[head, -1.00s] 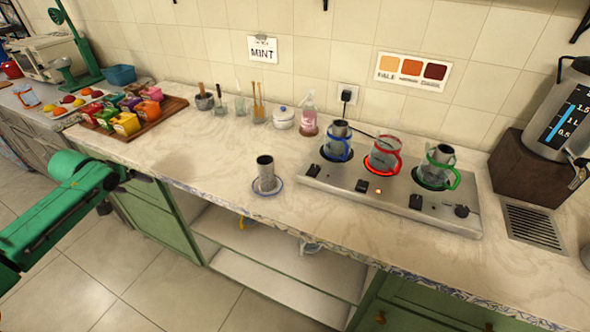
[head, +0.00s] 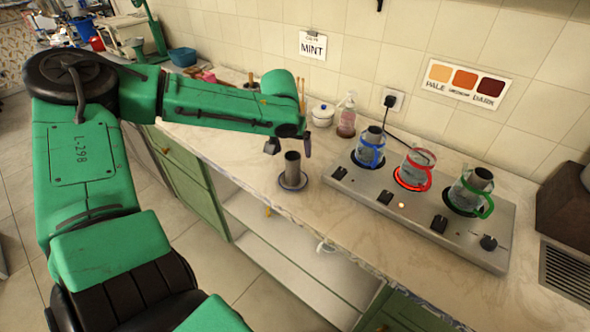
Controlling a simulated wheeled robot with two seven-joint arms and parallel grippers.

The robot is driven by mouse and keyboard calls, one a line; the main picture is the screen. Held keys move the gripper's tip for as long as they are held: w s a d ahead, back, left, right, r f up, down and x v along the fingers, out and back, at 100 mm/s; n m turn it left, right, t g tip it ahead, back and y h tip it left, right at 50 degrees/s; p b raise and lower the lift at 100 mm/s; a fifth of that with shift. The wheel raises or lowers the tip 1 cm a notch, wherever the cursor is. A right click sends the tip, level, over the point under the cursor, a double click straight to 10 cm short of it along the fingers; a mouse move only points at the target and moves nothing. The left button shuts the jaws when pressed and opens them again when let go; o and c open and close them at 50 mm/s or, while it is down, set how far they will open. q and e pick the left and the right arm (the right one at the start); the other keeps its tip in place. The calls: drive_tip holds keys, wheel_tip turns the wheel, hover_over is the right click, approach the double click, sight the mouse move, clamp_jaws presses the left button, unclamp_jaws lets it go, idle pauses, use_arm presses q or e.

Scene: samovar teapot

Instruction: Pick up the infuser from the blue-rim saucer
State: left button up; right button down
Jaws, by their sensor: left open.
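The infuser (head: 292,165), a dark grey metal cylinder, stands upright on the blue-rim saucer (head: 284,187) near the counter's front edge. The saucer looks dim here, in shade. My left gripper (head: 289,149) comes in from the left, with its jaws open and pointing down. In the picture its two fingers appear either side of the infuser's top, slightly above it. I cannot tell how far apart in depth they are. My right gripper is not in view.
A steel hotplate (head: 420,206) to the right carries glass pots with blue, red (head: 416,168) and green handles. A soap bottle (head: 347,118) and white lidded pot (head: 322,114) stand behind. The counter in front of the hotplate is clear.

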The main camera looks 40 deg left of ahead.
sight(292, 154)
use_arm(q)
drive_tip(key=x, duration=0.2)
drive_tip(key=a+x, duration=0.1)
drive_tip(key=x, duration=0.1)
drive_tip(key=shift+d, duration=0.2)
drive_tip(key=c, duration=0.8)
clamp_jaws()
drive_tip(key=shift+r, duration=0.1)
